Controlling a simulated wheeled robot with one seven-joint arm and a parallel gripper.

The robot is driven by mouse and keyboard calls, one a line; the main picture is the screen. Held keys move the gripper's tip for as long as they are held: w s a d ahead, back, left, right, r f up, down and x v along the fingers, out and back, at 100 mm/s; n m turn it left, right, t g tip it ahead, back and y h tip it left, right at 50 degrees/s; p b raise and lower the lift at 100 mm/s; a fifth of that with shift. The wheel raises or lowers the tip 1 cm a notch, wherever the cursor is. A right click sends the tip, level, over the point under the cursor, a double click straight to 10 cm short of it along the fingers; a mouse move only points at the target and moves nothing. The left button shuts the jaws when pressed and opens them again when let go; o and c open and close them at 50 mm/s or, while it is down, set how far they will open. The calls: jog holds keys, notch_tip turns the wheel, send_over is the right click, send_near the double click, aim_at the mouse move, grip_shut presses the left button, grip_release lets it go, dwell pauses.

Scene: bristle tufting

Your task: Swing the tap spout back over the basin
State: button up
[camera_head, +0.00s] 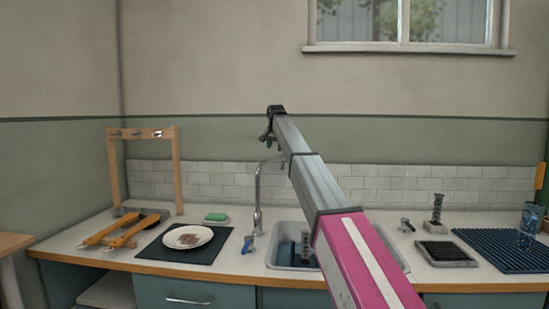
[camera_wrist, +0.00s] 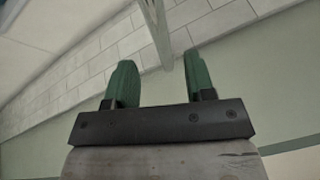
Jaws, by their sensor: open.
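The chrome tap (camera_head: 258,200) rises from the counter at the left edge of the sink basin (camera_head: 277,262). Its spout (camera_head: 270,160) bends at the top and runs to the right, where my arm hides its end. My gripper (camera_head: 266,139) is in the air above the tap, with its fingers small in the head view. In the wrist view my gripper (camera_wrist: 160,82) is open, its two green fingers apart and nothing between the tips. A thin grey bar, probably part of the tap (camera_wrist: 158,35), shows beyond the gap between the fingers. I cannot tell how far off it is.
A plate (camera_head: 188,237) on a dark mat, a green sponge (camera_head: 215,217) and wooden-handled tools (camera_head: 125,230) lie left of the tap. A blue ribbed mat (camera_head: 505,252) and a glass (camera_head: 528,222) are at right. A tiled wall (camera_head: 225,180) stands behind.

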jog(key=x, duration=0.6)
grip_shut()
